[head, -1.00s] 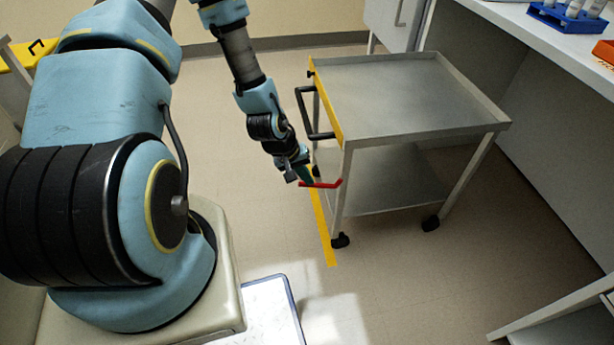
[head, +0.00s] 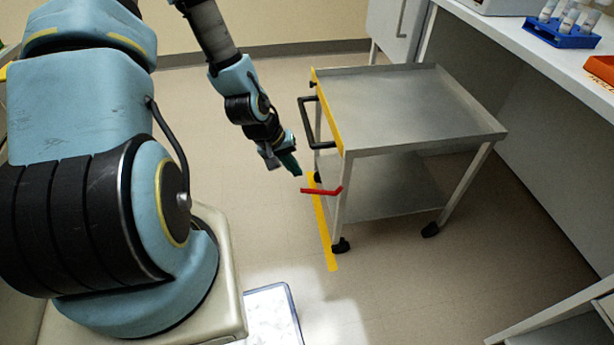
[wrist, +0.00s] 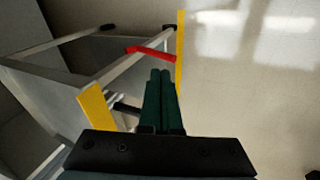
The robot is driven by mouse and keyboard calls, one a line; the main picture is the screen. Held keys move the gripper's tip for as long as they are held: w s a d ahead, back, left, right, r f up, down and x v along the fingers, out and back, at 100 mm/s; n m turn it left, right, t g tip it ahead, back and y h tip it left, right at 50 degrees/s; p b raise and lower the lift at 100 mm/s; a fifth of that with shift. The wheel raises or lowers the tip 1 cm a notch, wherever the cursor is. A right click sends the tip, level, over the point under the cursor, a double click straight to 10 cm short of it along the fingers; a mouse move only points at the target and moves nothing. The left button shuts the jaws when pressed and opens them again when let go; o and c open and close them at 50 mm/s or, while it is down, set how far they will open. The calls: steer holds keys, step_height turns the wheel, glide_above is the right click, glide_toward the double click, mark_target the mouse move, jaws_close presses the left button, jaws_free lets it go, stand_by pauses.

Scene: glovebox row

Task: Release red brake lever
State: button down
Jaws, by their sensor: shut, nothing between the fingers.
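The red brake lever (head: 322,190) sticks out from the near left leg of the grey metal cart (head: 410,100), low down, pointing left. In the wrist view the lever (wrist: 152,53) lies just beyond my fingertips, with a visible gap. My gripper (head: 294,172) is above and left of the lever in the head view, apart from it. In the wrist view its green fingers (wrist: 160,74) are together with nothing between them.
The cart has a black handle (head: 311,122) near my gripper and castors on the floor. A yellow floor strip (head: 323,225) runs beside it. A bench (head: 510,40) with a blue tube rack (head: 563,32) stands at right. Floor at left of the cart is clear.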

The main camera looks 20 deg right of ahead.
steer(key=shift+a+r, duration=0.9)
steer(key=shift+r, duration=0.1)
steer(key=a+r+y+p, duration=0.1)
steer(key=a+r+p, duration=0.1)
steer(key=a+r, duration=0.4)
steer(key=s+a+r+n+y+p, duration=0.1)
steer(key=a+r, duration=0.5)
steer(key=r, duration=0.7)
steer(key=a+r+t+y+p, duration=0.1)
steer(key=a+r+p, duration=0.4)
steer(key=r, duration=0.5)
steer(key=shift+s+a+n+y, duration=0.2)
steer(key=shift+a+n+y, duration=0.1)
steer(key=shift+a+y, duration=0.4)
